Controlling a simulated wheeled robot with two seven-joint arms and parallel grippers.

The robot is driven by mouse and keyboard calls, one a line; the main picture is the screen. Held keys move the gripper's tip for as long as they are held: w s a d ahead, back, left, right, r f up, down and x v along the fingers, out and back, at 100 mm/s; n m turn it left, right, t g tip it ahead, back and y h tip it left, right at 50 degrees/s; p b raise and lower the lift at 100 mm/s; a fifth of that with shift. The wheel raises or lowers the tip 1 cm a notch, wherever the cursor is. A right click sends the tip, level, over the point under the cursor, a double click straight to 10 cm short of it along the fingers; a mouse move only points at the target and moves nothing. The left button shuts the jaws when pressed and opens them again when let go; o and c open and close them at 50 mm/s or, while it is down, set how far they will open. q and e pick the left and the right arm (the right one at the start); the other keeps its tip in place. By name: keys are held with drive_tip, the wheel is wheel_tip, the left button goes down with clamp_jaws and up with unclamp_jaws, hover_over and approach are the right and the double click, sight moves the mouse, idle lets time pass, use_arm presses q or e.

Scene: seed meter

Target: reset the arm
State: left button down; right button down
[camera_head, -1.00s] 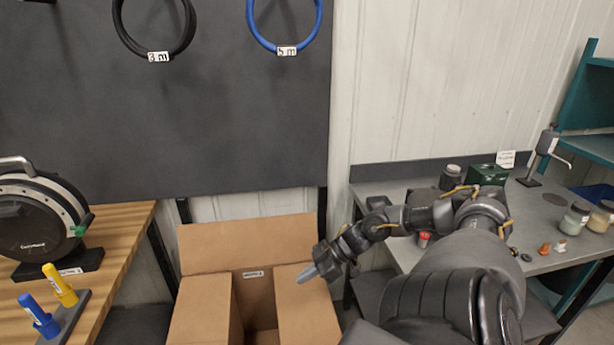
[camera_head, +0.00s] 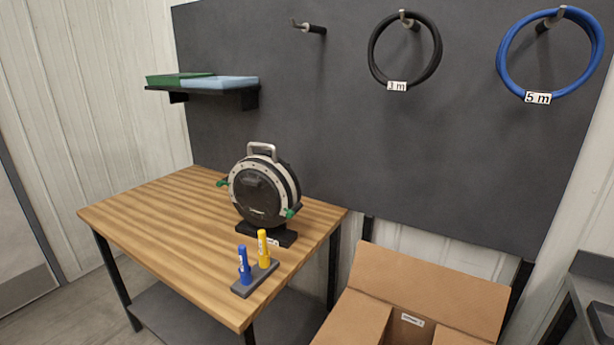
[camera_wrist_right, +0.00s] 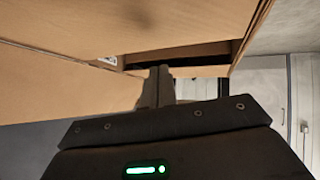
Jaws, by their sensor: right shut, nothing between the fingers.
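My right gripper (camera_wrist_right: 155,86) shows in the right wrist view with its fingers together and nothing between them. It is close to an open cardboard box (camera_wrist_right: 60,85), whose brown panels fill much of that view. I cannot tell whether the fingers touch the cardboard. In the head view the cardboard box (camera_head: 440,291) stands at the lower right with its flaps open, and neither of my arms is in that view. My left gripper is in neither view.
A wooden table (camera_head: 150,220) holds a round black and grey seed meter (camera_head: 262,190) on a dark stand and a blue and a yellow marker (camera_head: 263,248) in a holder. Black (camera_head: 375,60) and blue (camera_head: 503,60) coils hang on the dark wall panel. The table's left part is clear.

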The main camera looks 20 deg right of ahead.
drive_tip(key=s+a+m+h, duration=0.1)
drive_tip(key=a, duration=0.2)
drive_tip(key=s+a+f+m+g+h, duration=0.1)
drive_tip(key=s+a, duration=0.1)
drive_tip(key=a, duration=0.1)
drive_tip(key=s+a+h, duration=0.1)
drive_tip(key=a, duration=0.2)
drive_tip(key=shift+s+a+f+m+g, duration=0.15)
drive_tip(key=shift+s+a+m+g, duration=0.15)
drive_tip(key=shift+m, duration=0.1)
drive_tip(key=s+a+r+m+g, duration=0.2)
drive_tip(key=s+a+g, duration=0.2)
drive_tip(key=s+a, duration=0.5)
wheel_tip(320, 180, down, 28)
drive_tip(key=a+r+g, duration=0.1)
drive_tip(key=g, duration=0.1)
drive_tip(key=s+d+f, duration=0.2)
drive_tip(key=s+f, duration=1.1)
drive_tip(key=s, duration=0.2)
drive_tip(key=shift+s+d+f+n+g, duration=0.2)
drive_tip(key=shift+f+n+g, duration=0.1)
drive_tip(key=shift+f, duration=0.1)
